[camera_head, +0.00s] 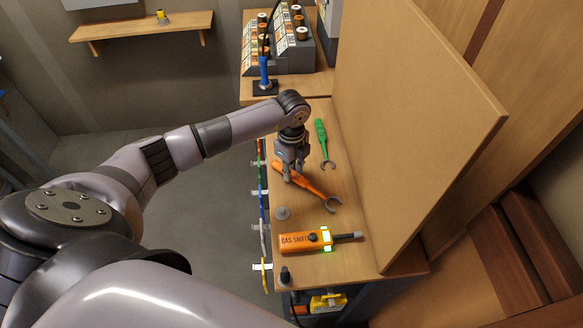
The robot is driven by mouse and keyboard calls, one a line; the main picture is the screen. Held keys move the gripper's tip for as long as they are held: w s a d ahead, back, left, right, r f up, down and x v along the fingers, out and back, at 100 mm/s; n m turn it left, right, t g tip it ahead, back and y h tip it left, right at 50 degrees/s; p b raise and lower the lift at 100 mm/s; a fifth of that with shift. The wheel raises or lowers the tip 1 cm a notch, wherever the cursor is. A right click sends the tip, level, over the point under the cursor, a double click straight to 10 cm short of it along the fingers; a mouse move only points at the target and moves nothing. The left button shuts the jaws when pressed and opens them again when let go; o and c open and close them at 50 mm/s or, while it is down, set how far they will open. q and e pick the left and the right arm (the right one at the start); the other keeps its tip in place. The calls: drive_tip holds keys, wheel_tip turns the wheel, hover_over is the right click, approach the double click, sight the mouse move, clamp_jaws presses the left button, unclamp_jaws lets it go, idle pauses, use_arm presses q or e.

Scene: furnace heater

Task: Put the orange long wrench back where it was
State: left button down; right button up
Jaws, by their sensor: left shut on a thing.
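The orange long wrench (312,189) lies slantwise at the wooden bench top, its open jaw end toward the lower right. My left gripper (288,177) points down over the wrench's upper-left handle end and is shut on it. The fingers hide part of the handle. I cannot tell whether the wrench touches the bench or is held just above it. My right gripper is not in view.
A green wrench (321,143) lies behind, near an upright wooden panel (415,120). An orange gas sniffer (305,241) and a small grey round piece (282,213) lie in front. Coloured tools hang along the bench's left edge. A blue-handled tool (265,72) stands at the back.

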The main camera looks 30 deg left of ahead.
use_arm(q)
drive_tip(key=shift+f, duration=0.2)
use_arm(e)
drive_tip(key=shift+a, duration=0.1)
use_arm(q)
drive_tip(key=shift+f, duration=0.2)
drive_tip(key=c, duration=1.4)
unclamp_jaws()
drive_tip(key=shift+c, duration=0.2)
drive_tip(key=shift+r, duration=0.1)
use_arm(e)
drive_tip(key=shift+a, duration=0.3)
